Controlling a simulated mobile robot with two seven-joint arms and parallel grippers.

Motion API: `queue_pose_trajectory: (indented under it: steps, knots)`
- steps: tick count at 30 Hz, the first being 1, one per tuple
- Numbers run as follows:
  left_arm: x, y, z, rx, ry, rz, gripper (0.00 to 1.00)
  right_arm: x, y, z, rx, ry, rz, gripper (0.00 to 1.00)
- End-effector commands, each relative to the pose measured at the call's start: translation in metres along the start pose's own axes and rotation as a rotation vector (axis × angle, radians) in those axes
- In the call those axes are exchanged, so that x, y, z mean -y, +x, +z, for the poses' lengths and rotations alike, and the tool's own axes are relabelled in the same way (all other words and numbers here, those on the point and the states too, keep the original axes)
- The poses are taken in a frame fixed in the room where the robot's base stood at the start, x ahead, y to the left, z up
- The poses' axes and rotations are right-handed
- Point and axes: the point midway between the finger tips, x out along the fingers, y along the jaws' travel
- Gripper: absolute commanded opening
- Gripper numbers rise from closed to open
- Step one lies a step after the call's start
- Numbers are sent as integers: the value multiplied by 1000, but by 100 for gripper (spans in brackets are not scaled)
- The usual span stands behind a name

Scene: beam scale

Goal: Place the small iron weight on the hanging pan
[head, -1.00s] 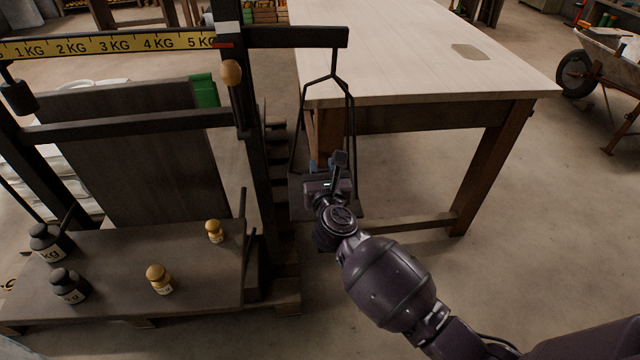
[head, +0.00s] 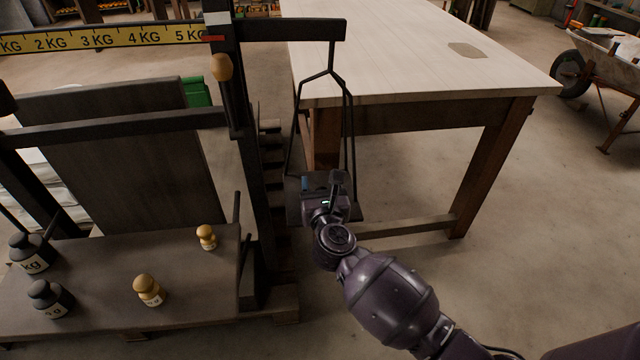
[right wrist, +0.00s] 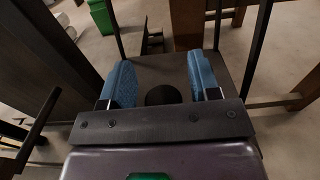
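The hanging pan (right wrist: 160,66) is a dark flat plate hung on dark rods from the beam's end; in the head view, my right gripper and wrist cover most of it. My right gripper (head: 322,186) is at the pan, inside the hanger rods. In the right wrist view its blue-padded fingers (right wrist: 162,85) are apart. A dark round thing (right wrist: 163,95), seemingly the small iron weight seen from above, is between the fingers at the pan, with gaps visible on both sides. Its lower part is hidden. My left gripper is out of view.
On the scale's platform (head: 195,285) stand two dark weights (head: 30,252) (head: 48,298) and two brass weights (head: 148,290) (head: 206,237). The scale's post (head: 250,140) rises left of the pan.

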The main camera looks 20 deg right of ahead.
Motion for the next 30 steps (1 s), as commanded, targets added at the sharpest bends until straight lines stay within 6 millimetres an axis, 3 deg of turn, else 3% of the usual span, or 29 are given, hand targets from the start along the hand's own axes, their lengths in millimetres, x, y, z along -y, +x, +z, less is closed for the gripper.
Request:
queue_pose_trajectory:
  steps: [8,11,24,30]
  knots:
    - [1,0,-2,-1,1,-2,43,0,0,5,3,0,0,56]
    - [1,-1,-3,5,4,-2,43,0,-8,4,1,1,1,56]
    - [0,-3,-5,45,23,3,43,0,-84,4,0,2,0,56]
    - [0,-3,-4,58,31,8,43,0,-110,3,-1,1,1,56]
